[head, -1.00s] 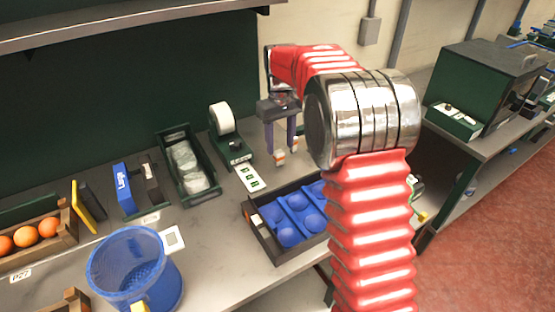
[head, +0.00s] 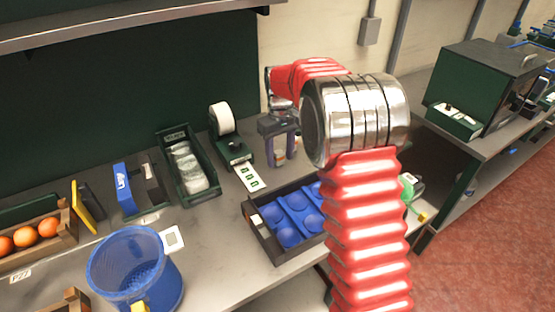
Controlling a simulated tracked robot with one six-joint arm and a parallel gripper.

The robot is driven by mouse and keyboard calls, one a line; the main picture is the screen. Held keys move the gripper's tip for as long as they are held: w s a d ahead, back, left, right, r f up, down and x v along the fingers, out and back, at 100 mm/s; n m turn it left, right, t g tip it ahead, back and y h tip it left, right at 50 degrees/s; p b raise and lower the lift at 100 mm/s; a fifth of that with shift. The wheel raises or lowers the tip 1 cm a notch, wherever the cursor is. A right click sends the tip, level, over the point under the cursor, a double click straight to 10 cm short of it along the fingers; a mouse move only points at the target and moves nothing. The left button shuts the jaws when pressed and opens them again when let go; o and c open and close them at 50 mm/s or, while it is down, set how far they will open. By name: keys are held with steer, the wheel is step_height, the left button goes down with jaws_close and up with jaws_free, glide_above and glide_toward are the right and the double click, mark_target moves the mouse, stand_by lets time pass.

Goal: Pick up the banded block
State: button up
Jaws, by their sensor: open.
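I cannot make out a clear banded block in the head view. My gripper (head: 280,157) is open above the back of the bench, right of the label printer, its two dark fingers pointing down. Small white and orange patches show at the fingertips. I cannot tell whether they belong to the fingers or to something between them. My red arm and its silver joint hide the bench to the right of the gripper.
A dark tray (head: 262,240) with blue cups lies in front of the gripper. The label printer (head: 232,150) and a green bin (head: 203,192) of packets stand to its left.

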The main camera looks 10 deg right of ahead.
mark_target(280, 153)
steer(key=shift+c, duration=0.7)
jaws_close()
steer(key=shift+r, duration=0.1)
step_height(280, 153, up, 10)
steer(key=shift+f, duration=0.1)
stand_by(0.6)
stand_by(0.4)
